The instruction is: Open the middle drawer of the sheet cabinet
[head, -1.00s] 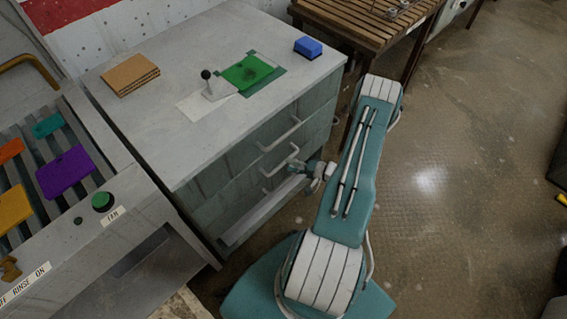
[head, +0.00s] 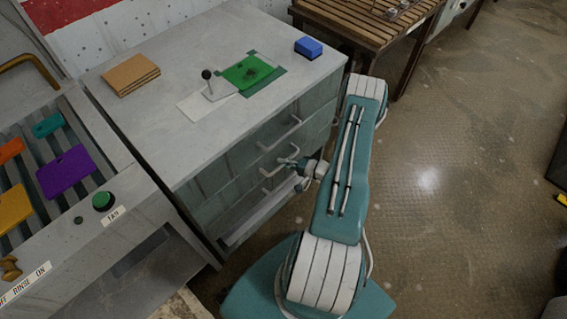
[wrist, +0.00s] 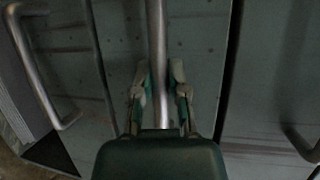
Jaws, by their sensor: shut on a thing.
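The sheet cabinet (head: 222,207) stands in the middle of the head view, its drawer fronts facing my arm. The top drawer's bar handle (head: 280,136) is free. My gripper (head: 288,161) is at the bar handle below it, the middle one. In the wrist view my gripper (wrist: 160,95) has one finger on each side of the middle bar handle (wrist: 157,35) and is shut on it. Another bar handle (wrist: 40,85) is on the left and one (wrist: 298,143) on the right. I cannot tell from the head view whether the middle drawer stands out.
A slatted bench (head: 345,20) stands behind. A rack with coloured plates (head: 66,172) is left.

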